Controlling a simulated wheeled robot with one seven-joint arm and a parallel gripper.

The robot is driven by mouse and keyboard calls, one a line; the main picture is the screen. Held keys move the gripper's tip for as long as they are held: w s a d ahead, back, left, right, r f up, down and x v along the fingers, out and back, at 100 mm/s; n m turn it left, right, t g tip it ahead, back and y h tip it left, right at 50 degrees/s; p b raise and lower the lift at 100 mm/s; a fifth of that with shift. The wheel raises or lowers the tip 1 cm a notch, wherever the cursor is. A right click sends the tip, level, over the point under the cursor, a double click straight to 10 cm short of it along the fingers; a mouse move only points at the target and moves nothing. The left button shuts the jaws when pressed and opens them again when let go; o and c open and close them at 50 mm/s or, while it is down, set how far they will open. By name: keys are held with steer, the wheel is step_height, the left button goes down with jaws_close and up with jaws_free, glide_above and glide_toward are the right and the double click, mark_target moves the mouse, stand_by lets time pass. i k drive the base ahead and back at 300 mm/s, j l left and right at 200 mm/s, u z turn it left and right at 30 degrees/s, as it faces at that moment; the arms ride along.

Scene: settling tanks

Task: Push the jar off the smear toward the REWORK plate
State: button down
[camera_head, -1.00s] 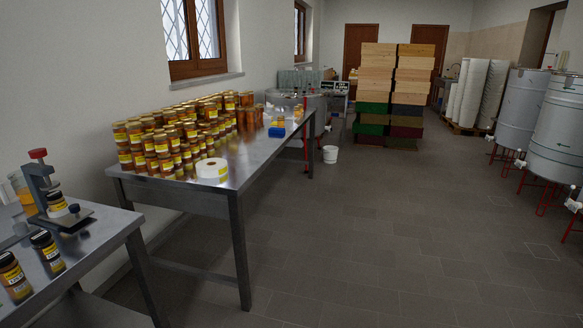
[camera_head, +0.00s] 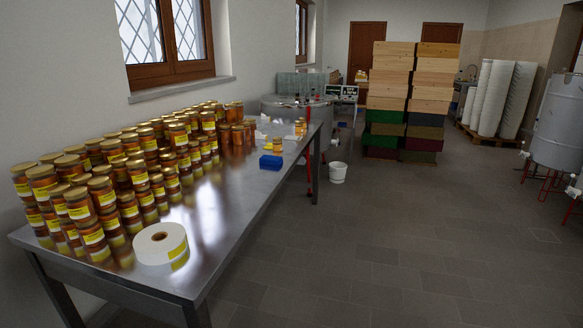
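Many amber jars with yellow labels (camera_head: 85,205) stand stacked along the wall side of a long steel table (camera_head: 235,215). A separate small jar (camera_head: 277,146) stands near the table's far end, just behind a blue block (camera_head: 270,162). A couple more jars (camera_head: 300,126) stand by the far edge. I cannot tell which jar the task means. No smear and no REWORK plate can be made out. My gripper is not in view.
A white label roll (camera_head: 160,245) lies on the table's near end. A white bucket (camera_head: 338,173) stands on the floor beyond it. Stacked wooden boxes (camera_head: 398,75) stand at the back and a steel tank (camera_head: 558,125) at the right. The tiled floor between is clear.

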mark_target(277, 146)
steer(key=i, duration=1)
steer(key=i+u, duration=0.1)
steer(key=i, duration=0.85)
steer(key=i+l, duration=0.15)
steer(key=i, duration=0.85)
steer(key=i+l, duration=0.15)
steer(key=i, duration=0.85)
steer(key=j+u, duration=0.05)
